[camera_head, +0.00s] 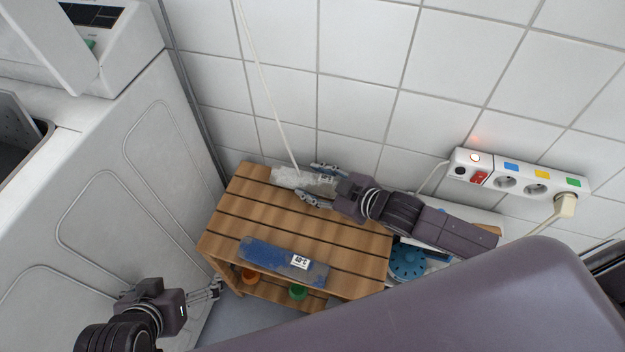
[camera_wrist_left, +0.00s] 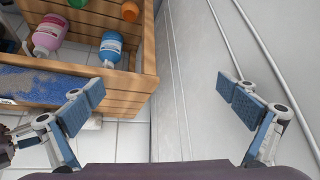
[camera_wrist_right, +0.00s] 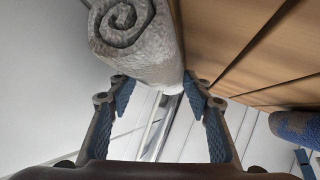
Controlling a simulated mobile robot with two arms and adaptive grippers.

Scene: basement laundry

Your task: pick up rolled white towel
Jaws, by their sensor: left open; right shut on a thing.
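The rolled white towel (camera_head: 287,178) lies along the back edge of the slatted wooden shelf top (camera_head: 255,207), by the tiled wall. My right gripper (camera_head: 316,183) is shut on it, with one finger on each side near its right end. In the right wrist view the towel (camera_wrist_right: 150,55) shows its spiral end, and the fingers of my right gripper (camera_wrist_right: 160,90) flank its near part. My left gripper (camera_head: 217,290) is open and empty, low in front of the shelf's left side. Its spread fingers also show in the left wrist view (camera_wrist_left: 163,97).
Bottles (camera_wrist_left: 110,47) stand on the lower level. A white washing machine (camera_head: 150,165) stands left. A power strip (camera_head: 520,180) is on the wall, and a blue round thing (camera_head: 407,262) lies right.

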